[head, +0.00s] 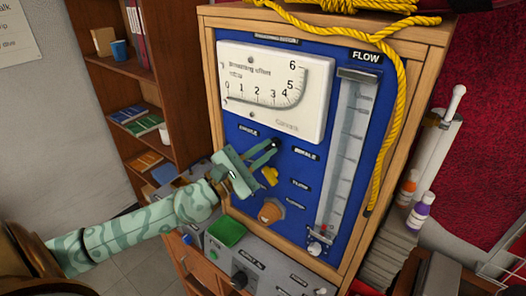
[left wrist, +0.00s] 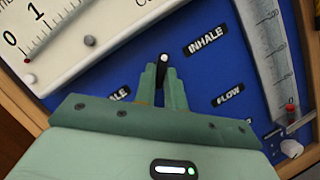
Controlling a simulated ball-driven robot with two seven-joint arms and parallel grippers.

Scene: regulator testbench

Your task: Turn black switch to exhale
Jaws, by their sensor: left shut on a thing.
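The black switch (left wrist: 163,62), with a pale tip, sticks up between the two green fingers of my left gripper (left wrist: 162,82) in the left wrist view. The fingers are shut on it. In the head view my left gripper (head: 268,154) reaches the blue panel (head: 240,135) from the left, just below the white gauge. The INHALE label (left wrist: 206,42) is right of the switch. A label ending in "ALE" (left wrist: 119,93) is on the left, partly hidden by the gripper. The base of the switch is hidden. My right gripper is not in view.
A yellow knob (head: 270,176) and an orange-brown knob (head: 270,212) sit below the switch. The flow tube (head: 345,150) stands at right, beside a hanging yellow rope (head: 387,130). A grey control box (head: 265,262) lies below the panel. A bookshelf (head: 150,75) is behind at left.

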